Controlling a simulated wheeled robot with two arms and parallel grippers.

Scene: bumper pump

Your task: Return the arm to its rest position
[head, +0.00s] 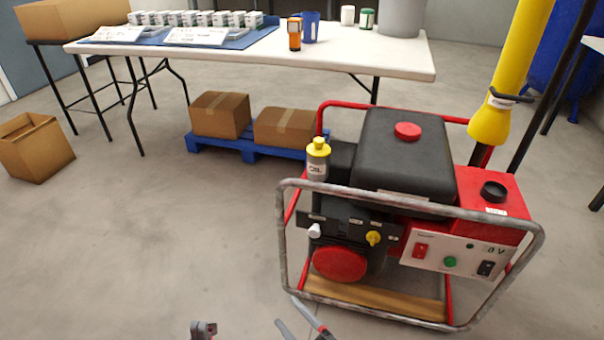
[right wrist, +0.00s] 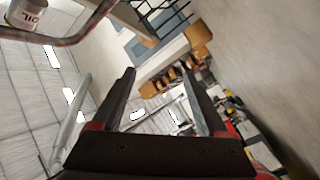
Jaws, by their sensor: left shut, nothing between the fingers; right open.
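My left gripper (head: 203,329) shows at the bottom edge of the head view, shut and empty, over the floor. My right gripper (head: 298,322) is to its right at the bottom edge, just in front of the generator's frame. Its two fingers are apart with nothing between them; the right wrist view (right wrist: 170,95) also shows them spread and empty. Most of both arms is out of the head view. The red and black generator (head: 405,165) stands inside a grey tube frame.
A white table (head: 350,55) with small boxes, papers and bottles stands behind. A blue pallet (head: 215,146) with two cardboard boxes lies under it. A yellow nozzle (head: 490,120) hangs at the right. An open box (head: 38,150) is at the far left. The floor at left front is clear.

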